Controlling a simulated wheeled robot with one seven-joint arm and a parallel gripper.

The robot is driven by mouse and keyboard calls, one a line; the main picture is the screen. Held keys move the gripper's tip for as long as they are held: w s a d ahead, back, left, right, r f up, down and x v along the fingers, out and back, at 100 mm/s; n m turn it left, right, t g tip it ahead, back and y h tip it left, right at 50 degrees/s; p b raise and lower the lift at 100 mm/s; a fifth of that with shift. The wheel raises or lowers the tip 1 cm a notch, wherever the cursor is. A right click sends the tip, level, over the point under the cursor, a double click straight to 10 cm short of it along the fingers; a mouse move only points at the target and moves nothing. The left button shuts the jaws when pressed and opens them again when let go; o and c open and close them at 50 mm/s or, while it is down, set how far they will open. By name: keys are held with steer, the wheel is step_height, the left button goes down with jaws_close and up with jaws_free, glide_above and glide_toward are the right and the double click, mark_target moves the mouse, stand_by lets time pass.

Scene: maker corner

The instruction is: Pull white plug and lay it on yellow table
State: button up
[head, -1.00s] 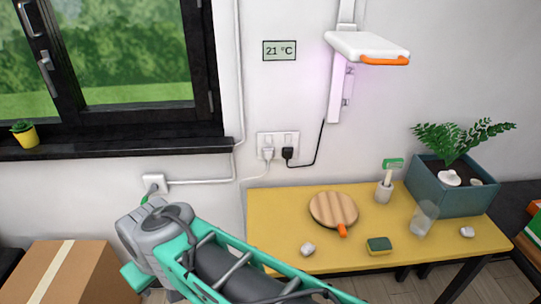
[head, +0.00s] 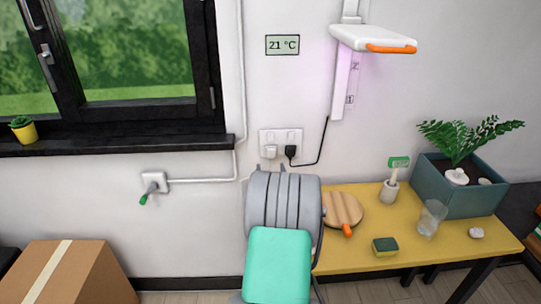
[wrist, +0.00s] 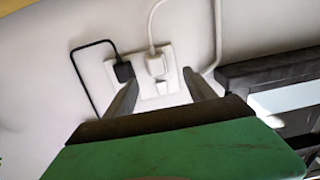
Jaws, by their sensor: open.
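The white plug (head: 269,151) sits in the left part of a double wall socket (head: 281,134), beside a black plug (head: 290,151). In the wrist view, the white plug (wrist: 155,66) has its white cord running up and away. My gripper (wrist: 160,78) is open and empty there, its two fingers reaching toward the socket on either side of the white plug's line. I cannot tell whether they touch the wall. In the head view my wrist hides most of the fingers. The yellow table (head: 440,248) stands below and right of the socket.
On the table are a round wooden board (head: 342,208), a sponge (head: 385,246), a glass (head: 432,217), a brush in a cup (head: 390,188) and a planter (head: 457,192). A white shelf lamp (head: 372,38) hangs above. My arm covers the table's left end.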

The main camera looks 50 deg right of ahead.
mark_target(271, 155)
steer(key=shift+s+d, duration=0.3)
steer(key=shift+s, duration=0.05)
steer(key=shift+w, duration=0.1)
steer(key=b+x, duration=0.2)
steer(key=x, duration=0.5)
steer(key=shift+w+d+f, duration=0.1)
steer(key=shift+d+f, duration=0.1)
steer(key=shift+w+d+r+b, duration=0.15)
steer(key=shift+w+d+b, duration=0.25)
steer(key=shift+d+b, duration=0.1)
steer(key=shift+w+r, duration=0.1)
steer(key=shift+r, duration=0.05)
steer(key=shift+b, duration=1)
